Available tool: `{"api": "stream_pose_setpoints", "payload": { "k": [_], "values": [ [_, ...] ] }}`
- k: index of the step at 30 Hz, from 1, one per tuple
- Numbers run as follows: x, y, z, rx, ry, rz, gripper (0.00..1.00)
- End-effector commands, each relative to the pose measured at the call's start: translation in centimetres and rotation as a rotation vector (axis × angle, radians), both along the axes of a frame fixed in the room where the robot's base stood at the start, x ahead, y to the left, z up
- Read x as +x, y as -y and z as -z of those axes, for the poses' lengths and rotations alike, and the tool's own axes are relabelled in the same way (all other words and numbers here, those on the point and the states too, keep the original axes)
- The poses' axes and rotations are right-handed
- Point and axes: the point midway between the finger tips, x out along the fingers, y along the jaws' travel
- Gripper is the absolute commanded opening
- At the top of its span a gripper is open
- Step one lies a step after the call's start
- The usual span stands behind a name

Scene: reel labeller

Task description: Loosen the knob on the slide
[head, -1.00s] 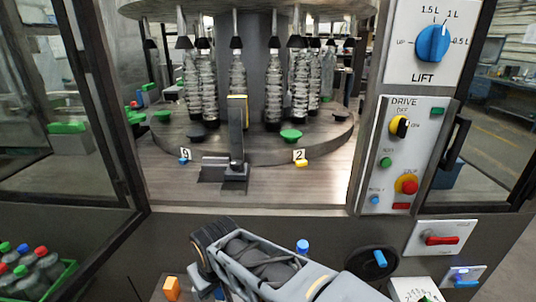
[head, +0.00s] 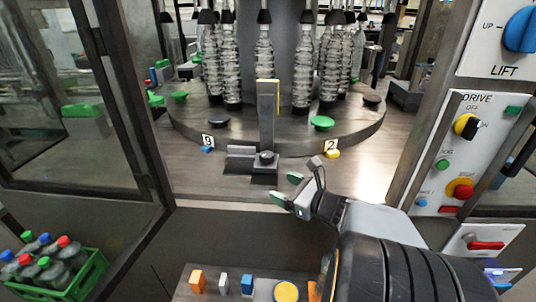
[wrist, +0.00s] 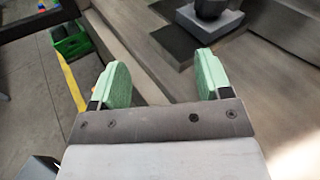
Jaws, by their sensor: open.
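The slide (head: 240,154) is a grey block with an upright post (head: 266,108) on the machine deck, in front of the bottle carousel. A dark round knob (head: 266,157) sits at the foot of the post. In the wrist view, a dark knob (wrist: 211,9) on a grey block (wrist: 208,25) shows at the top right, partly cut off by the frame. My gripper (head: 287,188) is open with green finger pads, in front and to the right of the knob, apart from it. In the wrist view the gap between the fingers (wrist: 165,82) is empty.
Number tags 9 (head: 208,141) and 2 (head: 331,146) stand either side of the slide. The round carousel (head: 200,125) carries bottles behind it. The drive panel (head: 465,150) stands at the right. A green crate (head: 82,278) of bottles is at the lower left.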

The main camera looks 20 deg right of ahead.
Motion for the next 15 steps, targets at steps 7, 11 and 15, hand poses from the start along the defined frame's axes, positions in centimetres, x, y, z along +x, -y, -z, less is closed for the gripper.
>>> {"api": "stream_pose_setpoints", "payload": {
  "k": [7,11,15],
  "values": [
    [0.5,4.2,-1.7,0.194,0.071,0.185,0.71],
    [2.0,4.1,-1.8,0.212,0.078,0.195,0.71],
    [4.6,3.4,-1.8,0.210,0.076,0.193,0.71]
  ]
}}
